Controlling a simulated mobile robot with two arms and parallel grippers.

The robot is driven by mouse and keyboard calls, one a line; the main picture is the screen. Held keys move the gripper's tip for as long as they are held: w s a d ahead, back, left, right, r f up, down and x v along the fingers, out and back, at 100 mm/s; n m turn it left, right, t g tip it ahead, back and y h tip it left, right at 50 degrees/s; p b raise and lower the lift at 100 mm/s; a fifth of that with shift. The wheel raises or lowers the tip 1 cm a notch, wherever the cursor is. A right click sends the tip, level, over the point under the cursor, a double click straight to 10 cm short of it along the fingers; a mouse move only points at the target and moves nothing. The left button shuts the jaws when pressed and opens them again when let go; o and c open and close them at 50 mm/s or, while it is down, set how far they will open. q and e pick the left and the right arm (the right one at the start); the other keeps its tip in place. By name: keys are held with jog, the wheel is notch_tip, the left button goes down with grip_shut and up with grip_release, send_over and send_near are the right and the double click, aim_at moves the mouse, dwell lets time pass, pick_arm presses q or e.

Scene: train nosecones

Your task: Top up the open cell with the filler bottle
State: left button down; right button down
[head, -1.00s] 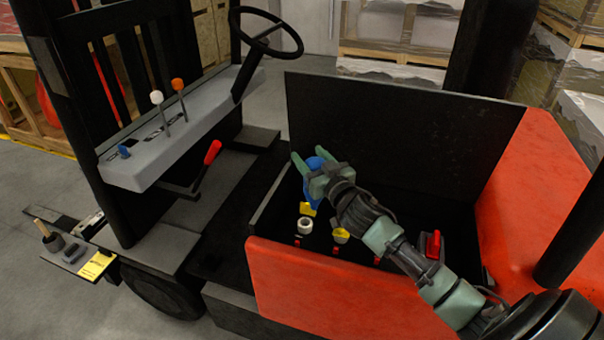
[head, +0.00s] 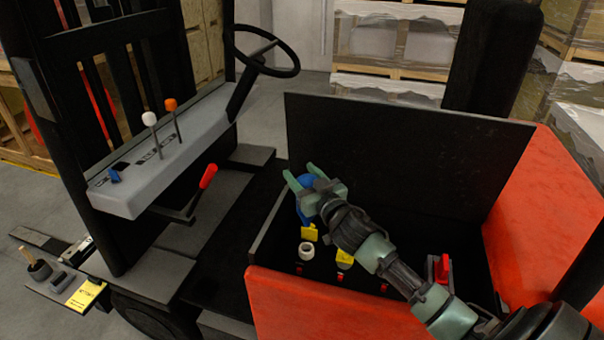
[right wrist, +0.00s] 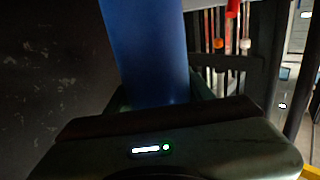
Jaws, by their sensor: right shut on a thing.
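My right gripper (head: 301,178) is shut on the blue filler bottle (head: 301,212), held inside the truck's open battery compartment, close to the black panel at its back. The bottle is partly hidden by the fingers; in the right wrist view it shows as a blue body (right wrist: 150,50) rising from the jaws. Below the bottle are a yellow cap (head: 309,232) and a white ring (head: 306,251), which may be the open cell's mouth. The bottle's tip cannot be made out. A second yellow cap (head: 345,258) lies beside my arm. My left gripper is not in view.
The red body side (head: 320,305) and black back panel (head: 400,150) wall the compartment. A red connector (head: 442,268) is to the right. The red-handled lever (head: 207,177) and steering wheel (head: 262,50) are to the left. A shelf with a yellow note (head: 86,294) is at lower left.

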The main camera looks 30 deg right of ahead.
notch_tip(320, 180, down, 12)
jog(key=b, duration=0.8)
dwell(0.6)
dwell(2.7)
notch_tip(320, 180, up, 15)
jog(key=p, duration=1.4)
dwell(0.4)
